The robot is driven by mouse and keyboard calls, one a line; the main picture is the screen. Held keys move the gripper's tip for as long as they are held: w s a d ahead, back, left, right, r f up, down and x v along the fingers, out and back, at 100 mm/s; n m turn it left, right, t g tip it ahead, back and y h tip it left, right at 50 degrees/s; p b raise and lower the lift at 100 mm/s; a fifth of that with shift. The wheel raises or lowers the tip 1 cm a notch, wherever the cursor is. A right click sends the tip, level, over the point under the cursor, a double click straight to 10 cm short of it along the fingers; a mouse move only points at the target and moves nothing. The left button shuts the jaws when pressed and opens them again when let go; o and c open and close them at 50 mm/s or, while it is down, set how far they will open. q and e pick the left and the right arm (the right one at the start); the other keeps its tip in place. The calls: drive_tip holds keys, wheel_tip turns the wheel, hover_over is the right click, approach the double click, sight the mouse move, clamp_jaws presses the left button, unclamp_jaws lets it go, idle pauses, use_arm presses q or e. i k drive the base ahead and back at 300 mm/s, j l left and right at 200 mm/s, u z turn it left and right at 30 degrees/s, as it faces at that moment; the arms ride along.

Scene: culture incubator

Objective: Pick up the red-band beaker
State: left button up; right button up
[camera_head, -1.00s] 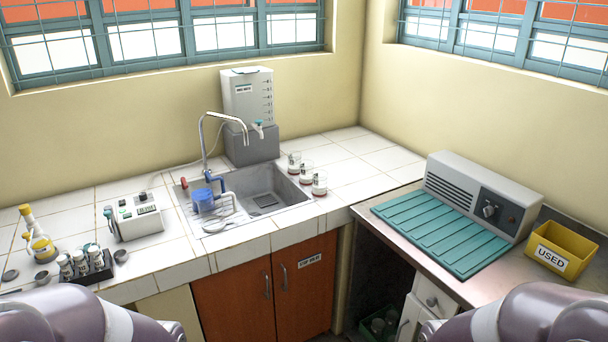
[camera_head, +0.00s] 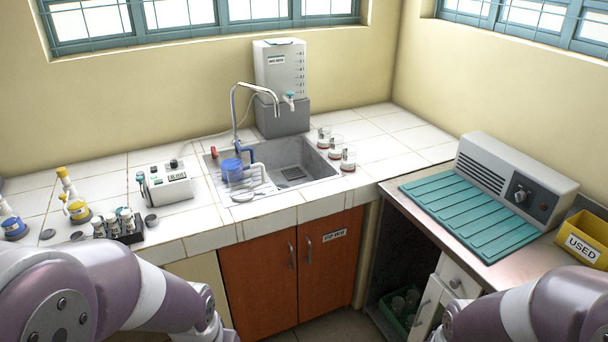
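Three small clear glass beakers with pale labels stand in a row on the white tiles at the right of the sink: a back one (camera_head: 324,138), a middle one (camera_head: 335,147) and a front one (camera_head: 348,159). Reddish-brown shows low on them, but they are too small to tell which has a red band. My arms come in at the bottom left and bottom right, well short of the beakers. Neither gripper shows in the picture.
A sink (camera_head: 303,150) with a tall tap (camera_head: 235,115) and a blue jug (camera_head: 232,170) lies left of the beakers. A water tank (camera_head: 279,75) stands behind. A teal mat (camera_head: 465,218), a grey device (camera_head: 515,185) and a yellow USED bin (camera_head: 584,240) occupy the right bench.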

sight(324, 137)
drive_tip(key=i+l+u, duration=0.1)
drive_tip(key=i, duration=0.4)
drive_tip(key=i+l, duration=0.2)
drive_tip(key=i, duration=0.25)
drive_tip(key=i+l+u, duration=0.15)
drive_tip(key=i, duration=0.35)
drive_tip(key=i+l, duration=0.25)
drive_tip(key=i, duration=0.25)
drive_tip(key=i+l+u, duration=0.15)
drive_tip(key=i, duration=0.3)
